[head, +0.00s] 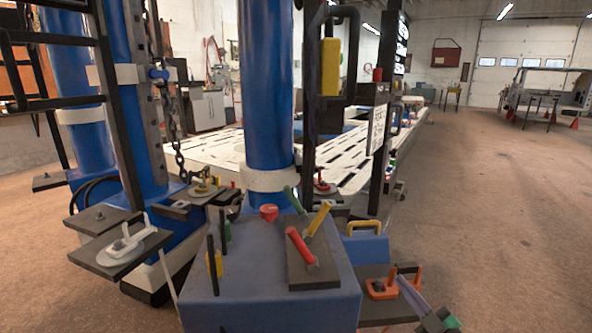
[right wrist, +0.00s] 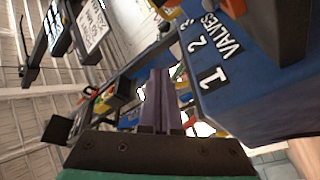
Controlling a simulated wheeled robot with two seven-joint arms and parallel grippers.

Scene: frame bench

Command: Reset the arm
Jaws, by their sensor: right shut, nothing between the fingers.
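My right gripper (head: 408,288) shows at the bottom right of the head view, its pale violet fingers pointing up and left. The fingers lie together, shut, with nothing between them; they also show in the right wrist view (right wrist: 159,88). In the head view the fingertips appear close to an orange clamp (head: 381,288) on a dark plate; I cannot tell whether they touch. My left gripper is in neither view.
A blue valve box (head: 250,270) with red, yellow and green levers stands left of my right gripper. Its side, marked VALVES, fills the upper right of the wrist view (right wrist: 250,95). Blue posts (head: 265,90) stand behind. Open floor (head: 500,210) lies to the right.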

